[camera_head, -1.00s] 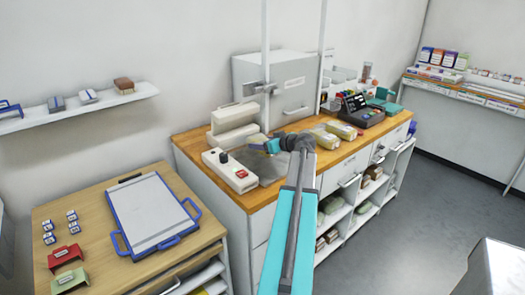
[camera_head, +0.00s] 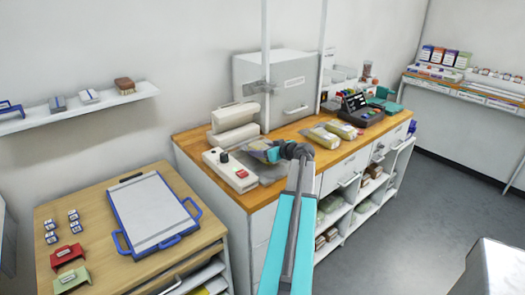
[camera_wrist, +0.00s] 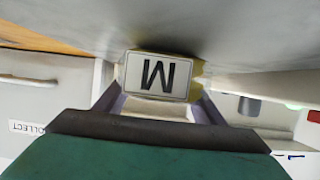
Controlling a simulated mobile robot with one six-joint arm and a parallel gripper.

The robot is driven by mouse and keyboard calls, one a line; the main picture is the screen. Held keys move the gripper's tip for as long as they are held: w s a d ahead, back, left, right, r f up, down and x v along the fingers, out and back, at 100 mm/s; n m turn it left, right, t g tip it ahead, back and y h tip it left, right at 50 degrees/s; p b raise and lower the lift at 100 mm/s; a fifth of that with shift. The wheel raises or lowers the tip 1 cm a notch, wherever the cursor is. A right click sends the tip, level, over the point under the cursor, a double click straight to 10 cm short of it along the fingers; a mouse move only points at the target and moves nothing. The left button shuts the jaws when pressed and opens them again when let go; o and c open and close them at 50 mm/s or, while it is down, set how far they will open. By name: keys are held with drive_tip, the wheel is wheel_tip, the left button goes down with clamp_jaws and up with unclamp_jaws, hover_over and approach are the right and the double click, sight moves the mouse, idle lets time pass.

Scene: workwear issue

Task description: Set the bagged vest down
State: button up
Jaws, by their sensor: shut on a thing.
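My gripper (camera_head: 274,154) is shut on the bagged vest (camera_head: 257,145), just right of the white sealing machine (camera_head: 230,172). In the wrist view a white size tag marked M (camera_wrist: 160,75) and a little of the yellow vest (camera_wrist: 197,70) show between the fingers. The rest of the bag is hidden behind the gripper or cut off. The bag is over or close to a grey plate (camera_head: 270,175) on the wooden counter (camera_head: 302,162); I cannot tell whether it touches.
Two more bagged packs (camera_head: 319,137) (camera_head: 342,130) lie on the counter to the right, with a dark keypad device (camera_head: 360,111) beyond. A grey cabinet (camera_head: 285,85) stands behind. A blue-framed board (camera_head: 152,212) lies on the left table.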

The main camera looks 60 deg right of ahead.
drive_tip(key=shift+f, duration=0.1)
drive_tip(key=o, duration=1.2)
drive_tip(key=b+v, duration=0.2)
drive_tip(key=v, duration=1)
drive_tip(key=shift+s, duration=0.15)
